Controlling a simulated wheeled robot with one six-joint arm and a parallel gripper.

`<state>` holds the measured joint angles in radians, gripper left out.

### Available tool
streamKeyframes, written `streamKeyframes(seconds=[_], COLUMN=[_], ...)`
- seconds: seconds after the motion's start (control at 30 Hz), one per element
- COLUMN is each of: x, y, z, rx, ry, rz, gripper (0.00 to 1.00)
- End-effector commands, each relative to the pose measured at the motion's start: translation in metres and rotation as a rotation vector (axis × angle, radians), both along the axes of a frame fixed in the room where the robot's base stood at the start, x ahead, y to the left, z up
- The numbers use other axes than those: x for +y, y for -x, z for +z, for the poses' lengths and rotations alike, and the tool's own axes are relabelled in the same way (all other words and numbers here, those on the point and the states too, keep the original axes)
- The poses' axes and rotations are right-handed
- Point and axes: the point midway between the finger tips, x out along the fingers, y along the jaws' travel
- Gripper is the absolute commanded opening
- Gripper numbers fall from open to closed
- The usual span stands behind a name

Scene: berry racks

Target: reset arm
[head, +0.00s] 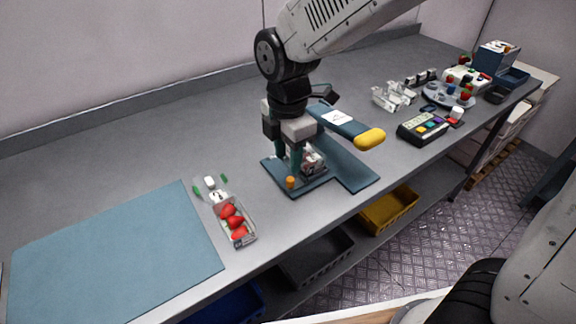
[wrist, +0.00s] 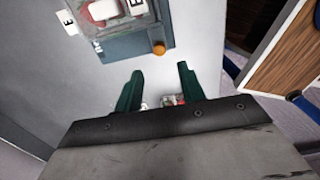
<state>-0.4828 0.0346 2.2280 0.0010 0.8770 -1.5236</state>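My gripper (head: 287,165) has dark green fingers and hangs over the blue scale-like stand (head: 352,174) in the middle of the bench. In the wrist view my gripper (wrist: 160,70) has its fingertips clearly apart, with nothing held between the tips. A small red and white thing (wrist: 172,100) shows low between the fingers; I cannot tell what it is. An orange knob (head: 290,182) stands at the stand's front corner and also shows in the wrist view (wrist: 158,47). A clear item with white and red parts (head: 313,162) sits on the stand, beside the fingers and partly hidden.
A clear punnet with red strawberries (head: 238,232) lies left of the stand, near a blue mat (head: 110,258). A yellow-ended blue device (head: 368,138) is right of my gripper. A button box (head: 423,128) and several small items fill the right end.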

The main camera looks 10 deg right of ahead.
Motion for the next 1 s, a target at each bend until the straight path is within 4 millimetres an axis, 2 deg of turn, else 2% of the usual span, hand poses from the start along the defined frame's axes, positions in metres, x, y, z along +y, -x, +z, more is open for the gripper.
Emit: streamKeyframes(seconds=[0.13, 0.63, 0.77, 0.87, 1.0], x=[0.0, 0.0, -0.005, -0.015, -0.05], y=[0.001, 0.001, 0.009, 0.027, 0.055], z=[0.007, 0.007, 0.004, 0.004, 0.023], rx=[0.001, 0.003, 0.032, 0.067, 0.076], ry=[0.0, 0.001, 0.021, 0.054, 0.083], rz=[0.0, -0.039, -0.21, -0.42, -0.803], gripper=[0.4, 0.4, 0.4, 0.4, 0.4])
